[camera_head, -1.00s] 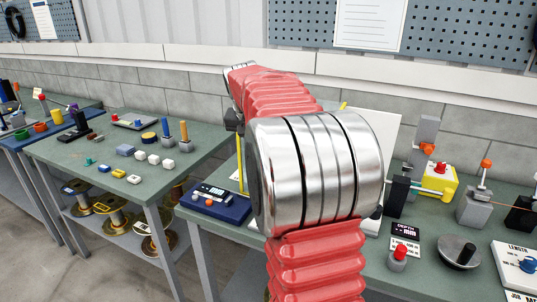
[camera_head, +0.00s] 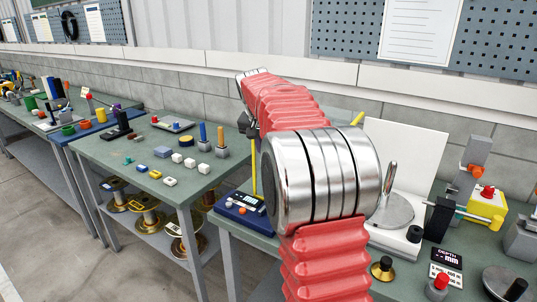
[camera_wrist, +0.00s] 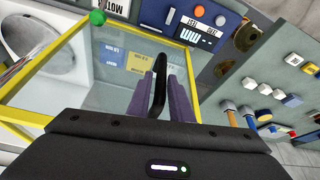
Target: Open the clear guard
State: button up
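The clear guard, with a yellow frame (camera_wrist: 28,117), fills the left and middle of the wrist view. Through its pane show a pale disc and blue and yellow labels. A yellow upright edge of it (camera_head: 254,172) shows left of my arm in the head view, where my arm hides most of the guard. A black bar handle (camera_wrist: 159,76) stands between the purple fingers of my gripper (camera_wrist: 161,88). The fingers lie close along both sides of it and appear shut on it. In the head view the gripper is mostly hidden behind my red and silver arm.
A blue box with a display (camera_head: 243,208) stands by the guard; it also shows in the wrist view (camera_wrist: 196,33). A green ball (camera_wrist: 97,17) is near the frame's corner. A grey disc with an upright handle (camera_head: 391,212) and several fixtures stand to the right.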

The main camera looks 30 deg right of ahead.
jog(key=shift+o, duration=1.3)
jog(key=v, duration=1.3)
jog(key=shift+r, duration=0.3)
jog(key=shift+a, duration=0.1)
